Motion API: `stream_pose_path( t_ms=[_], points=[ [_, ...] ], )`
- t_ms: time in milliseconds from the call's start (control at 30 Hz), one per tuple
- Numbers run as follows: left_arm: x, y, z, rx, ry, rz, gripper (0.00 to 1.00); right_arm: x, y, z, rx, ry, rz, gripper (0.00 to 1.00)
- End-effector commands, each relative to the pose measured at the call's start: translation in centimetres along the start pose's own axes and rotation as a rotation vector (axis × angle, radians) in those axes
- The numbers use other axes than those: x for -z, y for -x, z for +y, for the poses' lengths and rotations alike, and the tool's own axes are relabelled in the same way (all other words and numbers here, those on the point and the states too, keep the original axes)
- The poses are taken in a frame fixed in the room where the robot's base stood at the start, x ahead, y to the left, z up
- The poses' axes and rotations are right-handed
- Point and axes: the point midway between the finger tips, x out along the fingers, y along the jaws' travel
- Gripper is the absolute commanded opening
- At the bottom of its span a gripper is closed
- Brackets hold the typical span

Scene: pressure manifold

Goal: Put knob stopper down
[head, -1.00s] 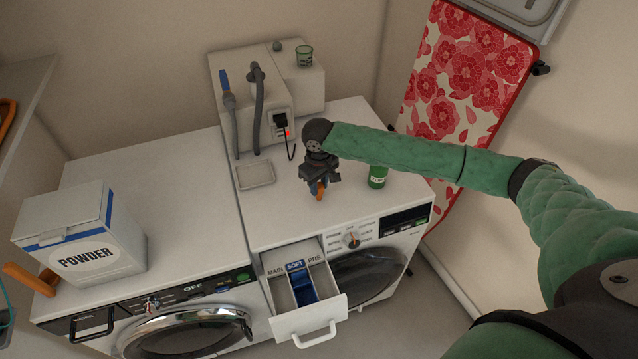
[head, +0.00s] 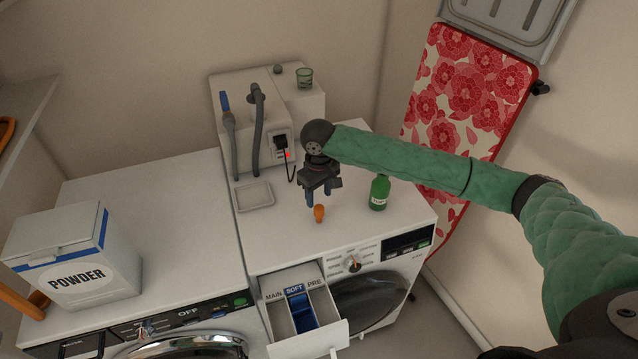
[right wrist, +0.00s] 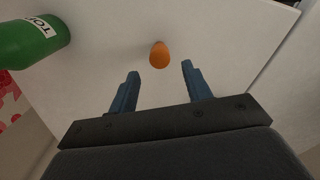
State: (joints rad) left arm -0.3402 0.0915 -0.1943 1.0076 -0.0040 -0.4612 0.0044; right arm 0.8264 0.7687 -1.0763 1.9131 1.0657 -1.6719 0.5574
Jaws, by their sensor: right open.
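The orange knob stopper (head: 319,213) stands on the white top of the right-hand machine, behind its control panel. It also shows in the right wrist view (right wrist: 159,55), beyond the fingertips and clear of them. My right gripper (head: 321,196) is open and empty, just behind and above the stopper. Its two blue fingers show apart in the right wrist view (right wrist: 160,72), with bare white surface between them. My left gripper is not in view.
A green bottle (head: 380,192) stands right of my gripper. A shallow tray (head: 254,195) lies to the left, before a box with hoses (head: 240,110). The detergent drawer (head: 335,335) is pulled out in front. A powder box (head: 75,262) stands on the left machine.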

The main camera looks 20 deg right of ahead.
Motion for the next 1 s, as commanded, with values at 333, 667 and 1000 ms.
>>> stream_pose_path(
  t_ms=[333,667,1000],
  points=[
    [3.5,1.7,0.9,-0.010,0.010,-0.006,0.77,0.1,5.1,0.0,0.000,-0.001,0.002,0.49],
    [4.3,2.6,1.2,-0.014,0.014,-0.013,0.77,0.0,6.6,0.0,0.000,-0.001,-0.001,0.49],
    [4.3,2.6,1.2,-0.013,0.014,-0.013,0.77,0.0,6.6,0.0,0.000,-0.001,-0.001,0.49]
  ],
)
